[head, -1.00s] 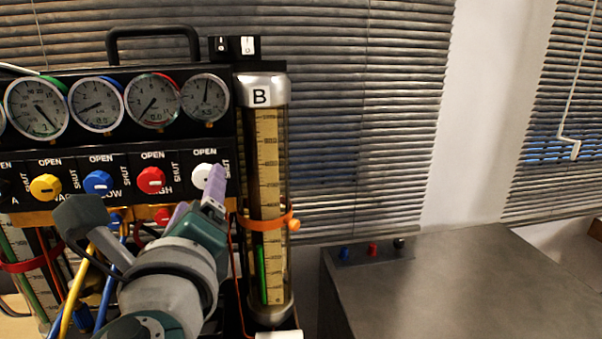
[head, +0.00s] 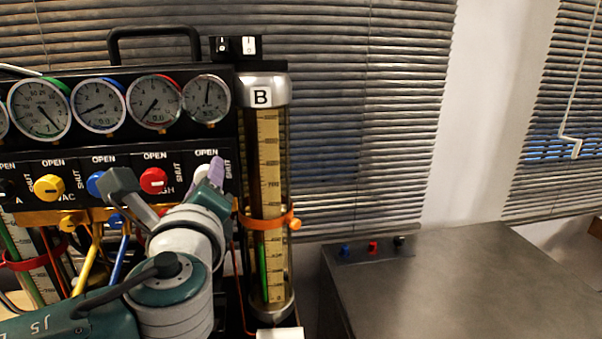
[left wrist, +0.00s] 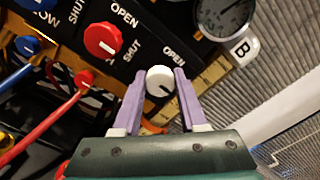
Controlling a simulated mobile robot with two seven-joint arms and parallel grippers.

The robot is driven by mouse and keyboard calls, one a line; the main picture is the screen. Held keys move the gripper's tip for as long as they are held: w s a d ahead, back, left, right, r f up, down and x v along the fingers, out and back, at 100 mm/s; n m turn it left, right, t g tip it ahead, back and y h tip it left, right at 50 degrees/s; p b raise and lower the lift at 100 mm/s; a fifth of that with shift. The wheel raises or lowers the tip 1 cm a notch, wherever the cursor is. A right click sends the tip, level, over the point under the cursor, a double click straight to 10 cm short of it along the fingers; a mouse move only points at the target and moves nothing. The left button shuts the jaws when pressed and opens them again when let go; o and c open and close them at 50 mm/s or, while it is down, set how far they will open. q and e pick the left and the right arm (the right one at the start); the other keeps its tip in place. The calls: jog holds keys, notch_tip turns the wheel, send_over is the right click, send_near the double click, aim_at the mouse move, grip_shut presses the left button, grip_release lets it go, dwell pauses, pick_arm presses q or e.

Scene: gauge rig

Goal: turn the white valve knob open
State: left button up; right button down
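The white valve knob (left wrist: 160,80) sits between the two purple fingers of my left gripper (left wrist: 162,72) in the left wrist view. The fingers lie close along both sides of the knob; whether they press on it I cannot tell. Its dark pointer mark points to the lower right in that view, away from the OPEN label. In the head view my left gripper (head: 208,172) is at the right end of the valve panel and hides the knob. My right gripper is not in view.
A red knob (head: 153,181) is close on the left, with a yellow knob (head: 48,188) farther left. Gauges run above. Column B (head: 270,190) with an orange clamp stands just right of the gripper. A grey bench (head: 460,290) is farther right.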

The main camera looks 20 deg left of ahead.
pick_arm(q)
grip_shut()
jog(key=n+b, duration=0.3)
jog(key=shift+f+n, duration=0.25)
jog(key=shift+n, duration=0.15)
jog(key=n+b, duration=0.8)
jog(key=n, duration=0.2)
jog(key=shift+r+n+b, duration=0.2)
jog(key=shift+n+b, duration=1)
jog(key=shift+n, duration=1)
